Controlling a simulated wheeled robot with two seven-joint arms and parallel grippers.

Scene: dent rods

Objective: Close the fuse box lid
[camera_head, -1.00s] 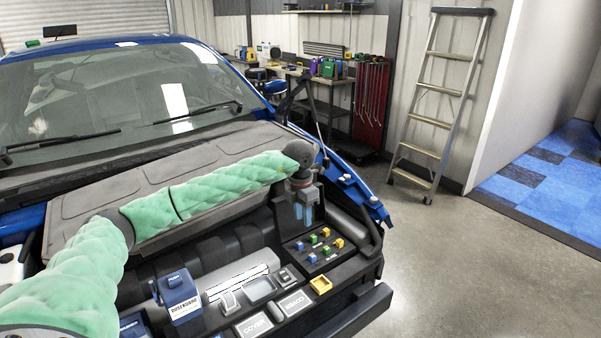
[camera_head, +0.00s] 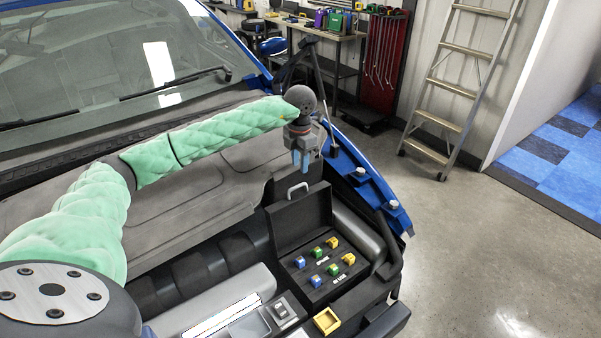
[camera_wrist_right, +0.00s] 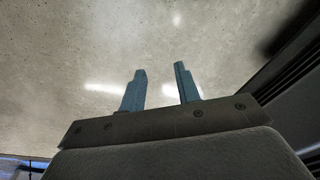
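The black fuse box (camera_head: 316,291) is open at the front right of the engine bay, with several blue, green and yellow fuses inside. Its lid (camera_head: 298,222) stands raised at the back of the box, with a light handle (camera_head: 298,191) at its top edge. My left gripper (camera_head: 303,170) points down, just above and behind the handle in the picture, apart from it as far as I can see. Its two blue fingers have a narrow gap and hold nothing. My right gripper (camera_wrist_right: 160,87) shows only in the right wrist view, open and empty over the concrete floor.
A yellow square holder (camera_head: 327,321) sits in front of the fuse box. A grey cylinder (camera_head: 357,233) lies to its right, inside the blue car's fender (camera_head: 365,180). A prop rod stands behind. A ladder (camera_head: 455,90) leans farther right; the floor between is clear.

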